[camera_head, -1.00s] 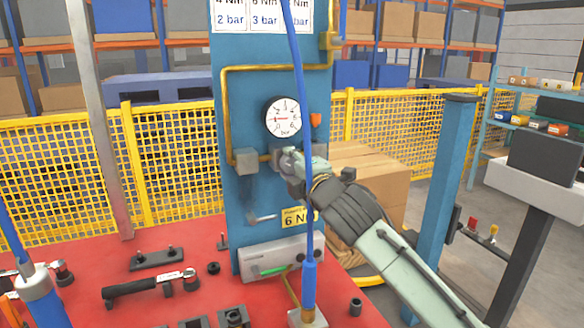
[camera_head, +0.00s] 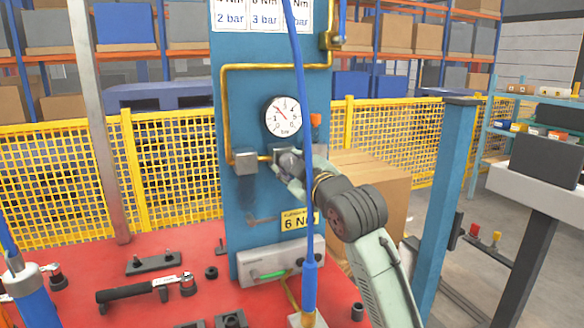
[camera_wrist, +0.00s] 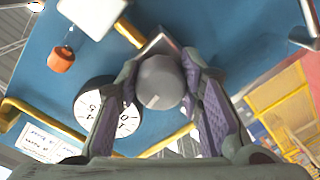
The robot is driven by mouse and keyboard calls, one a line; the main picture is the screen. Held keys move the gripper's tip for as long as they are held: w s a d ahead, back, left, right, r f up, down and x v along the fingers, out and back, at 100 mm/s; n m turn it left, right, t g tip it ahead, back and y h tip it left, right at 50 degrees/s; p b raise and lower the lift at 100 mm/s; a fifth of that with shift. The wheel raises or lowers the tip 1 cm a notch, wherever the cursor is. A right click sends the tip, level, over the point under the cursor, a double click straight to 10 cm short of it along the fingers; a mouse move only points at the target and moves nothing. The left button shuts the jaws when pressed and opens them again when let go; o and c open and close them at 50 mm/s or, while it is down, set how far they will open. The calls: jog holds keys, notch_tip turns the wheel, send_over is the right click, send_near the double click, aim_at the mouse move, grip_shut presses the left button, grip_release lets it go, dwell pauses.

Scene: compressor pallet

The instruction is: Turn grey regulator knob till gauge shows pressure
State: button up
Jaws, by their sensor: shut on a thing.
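The grey regulator knob (camera_wrist: 160,82) sits between my gripper's two purple-padded fingers (camera_wrist: 159,105) in the wrist view. My gripper is shut on it. In the head view my gripper (camera_head: 287,170) reaches the knob from the right and hides most of it. The round white gauge (camera_head: 282,117) is just above, on the blue panel (camera_head: 240,100). Its red needle points to the upper left. The gauge also shows in the wrist view (camera_wrist: 122,122), partly covered by a finger.
A blue hose (camera_head: 303,100) hangs in front of the panel beside my gripper. A brass pipe (camera_head: 226,110) frames the gauge. An orange part (camera_head: 315,120) is right of it. The red table (camera_head: 130,240) holds a torque wrench (camera_head: 140,288) and small fittings.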

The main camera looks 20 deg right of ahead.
jog(key=shift+f+m, duration=0.1)
jog(key=shift+m, duration=0.7)
jog(key=o, duration=1.2)
jog(key=s, duration=1.2)
jog(key=shift+d+r, duration=0.2)
jog(key=shift+d, duration=0.1)
